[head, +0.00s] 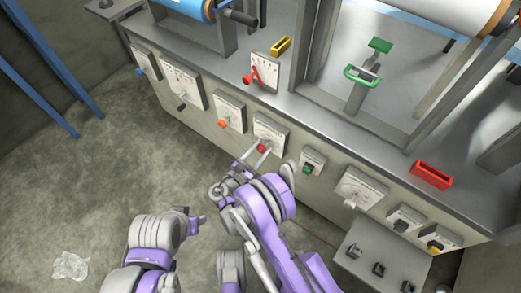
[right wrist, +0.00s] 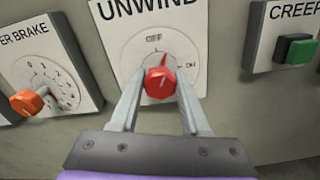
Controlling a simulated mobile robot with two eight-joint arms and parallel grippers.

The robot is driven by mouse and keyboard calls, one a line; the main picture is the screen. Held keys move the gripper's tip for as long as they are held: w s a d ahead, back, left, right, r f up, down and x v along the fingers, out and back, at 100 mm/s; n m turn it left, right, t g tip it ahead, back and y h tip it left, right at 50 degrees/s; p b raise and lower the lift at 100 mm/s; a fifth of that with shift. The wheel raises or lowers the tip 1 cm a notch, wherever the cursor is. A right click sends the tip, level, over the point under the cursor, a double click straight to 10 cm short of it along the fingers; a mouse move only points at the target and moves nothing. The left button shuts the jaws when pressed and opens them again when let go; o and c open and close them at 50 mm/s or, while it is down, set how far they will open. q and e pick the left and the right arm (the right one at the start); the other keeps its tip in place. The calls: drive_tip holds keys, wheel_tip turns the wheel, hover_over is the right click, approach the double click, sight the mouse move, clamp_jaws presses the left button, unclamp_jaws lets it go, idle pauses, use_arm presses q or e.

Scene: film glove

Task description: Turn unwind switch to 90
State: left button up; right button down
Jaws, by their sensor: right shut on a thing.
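The unwind switch is a red knob (right wrist: 160,82) on a white dial plate (right wrist: 122,50) marked UNWIND, OFF and ON. Its red pointer points up, near OFF. In the head view the red knob (head: 262,148) is on the front of the grey machine. My right gripper (right wrist: 160,90) is shut on the red knob, one finger on each side of it. In the head view the right gripper (head: 256,152) reaches up to the knob from below. My left arm is at the lower left of the head view; its fingers are not clear.
An orange knob (right wrist: 27,102) on the brake dial is left of the switch, and a green CREEP button (right wrist: 295,49) is right. A red lever (head: 251,78) stands above. A grey box with several small switches (head: 378,262) juts out at lower right. Open floor lies left.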

drive_tip(key=m+b, duration=0.1)
drive_tip(key=m, duration=0.5)
drive_tip(key=shift+f+b, duration=0.1)
drive_tip(key=shift+b, duration=0.2)
drive_tip(key=m+b, duration=0.1)
drive_tip(key=m, duration=0.5)
drive_tip(key=shift+m, duration=0.3)
drive_tip(key=shift+c, duration=1.9)
unclamp_jaws()
drive_tip(key=shift+s, duration=0.1)
